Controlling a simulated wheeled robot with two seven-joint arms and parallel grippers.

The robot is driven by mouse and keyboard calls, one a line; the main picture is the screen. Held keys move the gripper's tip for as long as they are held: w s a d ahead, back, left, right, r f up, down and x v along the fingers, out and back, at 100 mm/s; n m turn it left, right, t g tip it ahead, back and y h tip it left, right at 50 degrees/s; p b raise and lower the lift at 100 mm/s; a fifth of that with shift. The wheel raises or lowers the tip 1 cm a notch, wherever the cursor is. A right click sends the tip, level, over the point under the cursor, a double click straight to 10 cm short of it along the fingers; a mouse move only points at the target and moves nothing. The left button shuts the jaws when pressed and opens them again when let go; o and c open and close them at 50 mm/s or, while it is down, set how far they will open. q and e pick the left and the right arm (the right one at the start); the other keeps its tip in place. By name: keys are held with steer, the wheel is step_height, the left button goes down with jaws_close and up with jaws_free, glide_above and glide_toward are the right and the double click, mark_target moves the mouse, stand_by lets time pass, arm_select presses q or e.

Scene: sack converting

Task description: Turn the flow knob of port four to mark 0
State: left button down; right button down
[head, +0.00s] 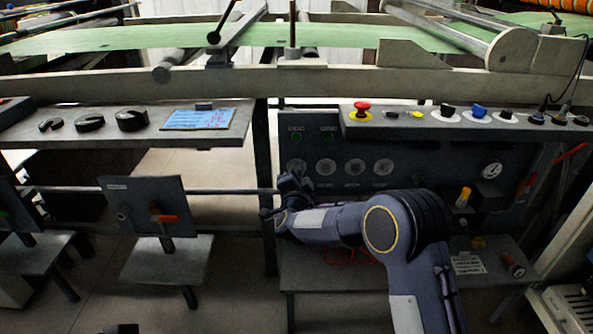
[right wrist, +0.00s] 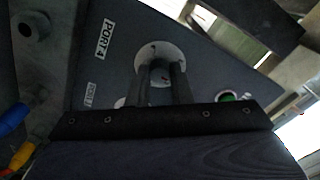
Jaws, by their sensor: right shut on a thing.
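The port four flow knob sits on a pale round dial (right wrist: 150,50) on a dark panel, beside a "PORT 4" label (right wrist: 106,38). My right gripper (right wrist: 163,72) has its two fingers closed on the knob at the dial. The fingers hide most of the knob, and I cannot read its mark. In the head view my right gripper (head: 291,180) reaches the left end of a row of pale dials on the dark panel (head: 430,150).
Above the panel, a ledge carries a red stop button (head: 362,108) and several other controls. A gauge (head: 491,171) is at the panel's right. A lower shelf (head: 330,276) lies under my right arm. A small stand with an orange handle (head: 165,218) stands to the left.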

steer(key=shift+f+n+t+p, duration=0.15)
steer(key=shift+n+p, duration=1.5)
steer(key=shift+n, duration=5.15)
steer(key=shift+f+n+t+p, duration=0.15)
steer(key=shift+n+p, duration=1.45)
steer(key=shift+n, duration=5.5)
steer(key=c, duration=1.3)
jaws_free()
steer(key=shift+r, duration=0.15)
steer(key=s+p, duration=0.1)
steer(key=s, duration=0.7)
steer(key=shift+p, duration=0.35)
